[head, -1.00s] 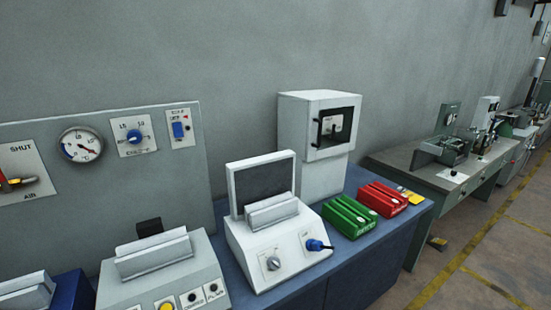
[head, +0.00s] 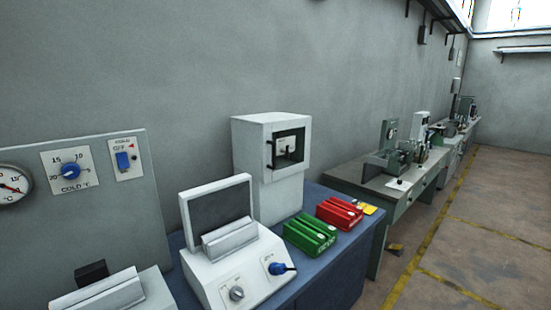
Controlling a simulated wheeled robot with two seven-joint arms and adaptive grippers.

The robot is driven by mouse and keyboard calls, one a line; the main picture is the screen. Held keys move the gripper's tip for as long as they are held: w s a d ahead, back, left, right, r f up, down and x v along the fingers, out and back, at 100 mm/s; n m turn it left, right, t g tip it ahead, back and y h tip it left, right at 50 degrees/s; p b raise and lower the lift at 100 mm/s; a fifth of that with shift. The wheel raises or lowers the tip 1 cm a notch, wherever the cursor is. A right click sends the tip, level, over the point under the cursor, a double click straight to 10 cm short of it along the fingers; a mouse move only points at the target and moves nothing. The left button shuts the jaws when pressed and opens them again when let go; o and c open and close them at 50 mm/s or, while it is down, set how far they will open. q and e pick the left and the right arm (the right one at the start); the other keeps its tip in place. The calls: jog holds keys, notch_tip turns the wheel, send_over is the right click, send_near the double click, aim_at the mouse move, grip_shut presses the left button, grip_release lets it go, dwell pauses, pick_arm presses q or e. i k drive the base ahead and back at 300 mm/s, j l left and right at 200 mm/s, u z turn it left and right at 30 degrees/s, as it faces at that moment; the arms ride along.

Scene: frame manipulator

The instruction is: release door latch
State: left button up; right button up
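A white cabinet (head: 244,150) stands on the blue bench near the middle of the head view. Its front has a dark-framed window or door (head: 303,150) with a small pale and dark mechanism (head: 286,146) showing in it. A thin black vertical handle (head: 269,154) sits at the left side of that front. The front appears closed. I cannot tell which part is the latch. Neither of my grippers shows in the head view.
A white console with a raised dark panel (head: 218,207), a knob and a blue plug (head: 280,268) stands left of the cabinet. Green (head: 310,233) and red (head: 340,213) blocks lie on the bench (head: 330,268) at right. A grey control panel (head: 100,215) is at left. The floor at right is clear.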

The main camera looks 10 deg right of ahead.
aim_at(287, 152)
jog(key=i+l+z, duration=0.35)
jog(key=l, duration=0.3)
jog(key=i+l+z, duration=0.35)
jog(key=l, duration=0.2)
jog(key=i+l+z, duration=0.35)
jog(key=l, duration=0.15)
